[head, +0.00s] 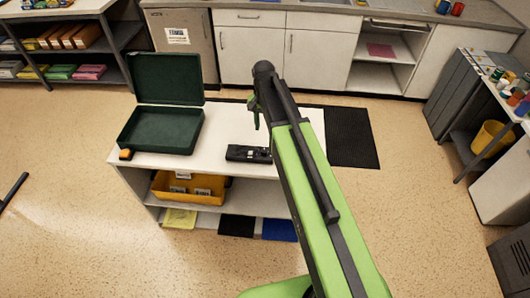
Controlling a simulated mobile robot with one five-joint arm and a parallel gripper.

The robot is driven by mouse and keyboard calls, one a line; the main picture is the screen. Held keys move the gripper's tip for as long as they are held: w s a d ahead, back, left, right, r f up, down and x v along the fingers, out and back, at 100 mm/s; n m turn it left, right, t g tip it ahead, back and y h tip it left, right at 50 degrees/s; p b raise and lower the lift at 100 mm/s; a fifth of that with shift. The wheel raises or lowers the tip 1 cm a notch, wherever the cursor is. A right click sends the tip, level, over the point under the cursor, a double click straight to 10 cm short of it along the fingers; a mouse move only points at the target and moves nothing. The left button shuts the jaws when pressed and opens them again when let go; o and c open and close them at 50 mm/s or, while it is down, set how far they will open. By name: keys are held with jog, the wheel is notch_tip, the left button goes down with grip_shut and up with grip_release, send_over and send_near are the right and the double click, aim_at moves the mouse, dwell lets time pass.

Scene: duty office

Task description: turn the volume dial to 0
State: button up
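A small black device (249,153) with a few tiny light marks lies near the front edge of the white table (226,118). I cannot make out a volume dial or its setting; it may be on this device, but it is too small to tell. My gripper (256,118) hangs above the table, behind the device in the picture and apart from it. The gripper is partly hidden by my own arm, and its fingers are too small to read as open or shut.
An open dark green case (160,130) stands on the table's left, with a small orange-and-black item (126,154) by its front corner. A yellow bin (188,187) sits on the shelf below. A dark mat (350,137) lies right of the table. Open floor surrounds it.

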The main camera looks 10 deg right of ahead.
aim_at(264, 151)
notch_tip(264, 151, down, 14)
jog(key=b, duration=1.3)
jog(key=shift+f, duration=0.2)
jog(key=shift+r, duration=0.1)
